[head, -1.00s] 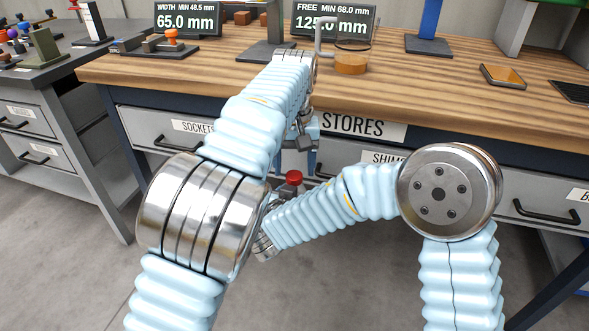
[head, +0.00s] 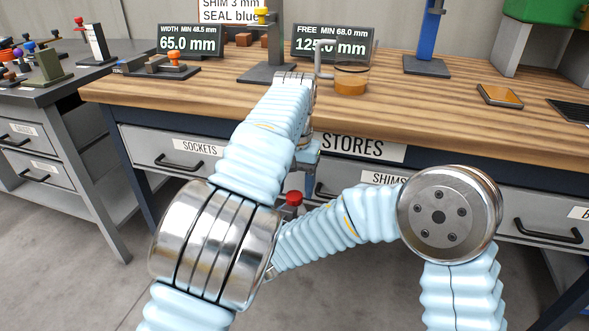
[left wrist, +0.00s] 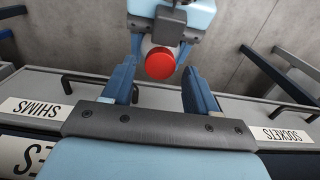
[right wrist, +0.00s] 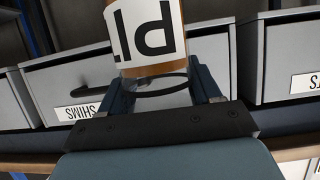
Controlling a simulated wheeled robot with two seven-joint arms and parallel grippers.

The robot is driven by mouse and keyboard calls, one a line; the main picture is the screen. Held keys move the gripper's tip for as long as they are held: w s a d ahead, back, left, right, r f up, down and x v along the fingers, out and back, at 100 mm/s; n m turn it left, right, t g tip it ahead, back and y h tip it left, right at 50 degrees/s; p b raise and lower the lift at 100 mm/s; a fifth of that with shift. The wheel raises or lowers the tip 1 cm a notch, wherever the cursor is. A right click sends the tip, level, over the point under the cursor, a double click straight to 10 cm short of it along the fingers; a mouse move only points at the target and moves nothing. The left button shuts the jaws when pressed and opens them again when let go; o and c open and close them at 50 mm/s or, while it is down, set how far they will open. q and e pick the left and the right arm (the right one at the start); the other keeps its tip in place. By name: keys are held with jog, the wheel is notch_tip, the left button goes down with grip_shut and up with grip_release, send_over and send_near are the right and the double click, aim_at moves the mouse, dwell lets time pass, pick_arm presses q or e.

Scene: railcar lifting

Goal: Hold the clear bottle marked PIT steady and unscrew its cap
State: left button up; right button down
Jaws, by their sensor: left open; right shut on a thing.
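My right gripper (right wrist: 162,78) is shut on the clear bottle (right wrist: 160,88). The bottle's white label (right wrist: 148,30) shows large black letters, upside down and partly cut off by the picture's edge. The red cap (head: 294,198) shows in the head view just below my left gripper (head: 303,178). In the left wrist view the round red cap (left wrist: 160,63) faces the camera between the two open blue fingers of my left gripper (left wrist: 160,75), with a gap on each side. My arms hide most of the bottle and my right gripper in the head view.
The bottle is held in front of the workbench drawers (head: 165,158), below the wooden top (head: 430,115). An amber cup (head: 350,85), stands and signs (head: 190,42) are on the bench. A grey side bench (head: 40,105) stands at left.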

pick_arm(q)
jog(key=shift+f, duration=0.95)
grip_shut()
jog(key=n, duration=0.3)
jog(key=shift+o, duration=0.3)
grip_release()
